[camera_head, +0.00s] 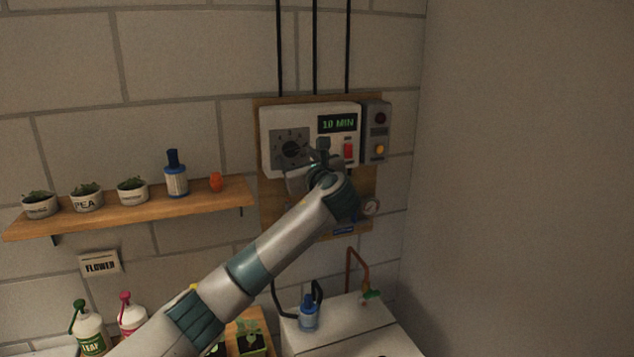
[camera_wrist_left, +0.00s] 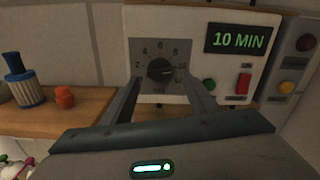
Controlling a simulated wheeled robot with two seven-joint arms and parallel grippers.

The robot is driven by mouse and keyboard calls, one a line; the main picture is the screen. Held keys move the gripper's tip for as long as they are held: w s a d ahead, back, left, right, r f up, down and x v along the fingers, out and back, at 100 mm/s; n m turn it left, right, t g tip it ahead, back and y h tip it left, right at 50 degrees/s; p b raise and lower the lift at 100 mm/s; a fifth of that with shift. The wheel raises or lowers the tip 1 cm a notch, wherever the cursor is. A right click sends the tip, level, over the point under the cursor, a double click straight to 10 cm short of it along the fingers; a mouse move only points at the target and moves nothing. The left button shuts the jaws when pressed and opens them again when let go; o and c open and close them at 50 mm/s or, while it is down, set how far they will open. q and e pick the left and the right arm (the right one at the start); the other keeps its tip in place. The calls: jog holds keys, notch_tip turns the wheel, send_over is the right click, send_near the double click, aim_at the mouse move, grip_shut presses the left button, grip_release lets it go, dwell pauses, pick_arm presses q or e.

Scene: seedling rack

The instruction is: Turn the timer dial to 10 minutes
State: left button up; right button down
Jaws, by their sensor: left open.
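The timer is a white box (camera_head: 270,122) on a wooden wall board. Its black dial (camera_head: 291,149) sits on a grey numbered plate, and its green display (camera_head: 337,123) reads 10 MIN. In the left wrist view the dial (camera_wrist_left: 160,69) shows between the two fingers, with its display (camera_wrist_left: 238,39) to the right. My left gripper (camera_wrist_left: 165,95) is open and empty, just below the dial and in front of the box, apart from the dial. In the head view the left gripper (camera_head: 306,170) partly hides the lower part of the box. My right gripper is not in view.
A wooden shelf (camera_head: 150,213) with pots and a blue bottle (camera_head: 175,174) is at left. A white cabinet (camera_head: 340,325) stands below.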

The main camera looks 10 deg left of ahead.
pick_arm(q)
jog(key=b+v, duration=0.6)
jog(key=v, duration=0.8)
jog(key=shift+s+d, duration=0.2)
jog(key=shift+s, duration=0.05)
jog(key=shift+f, duration=0.15)
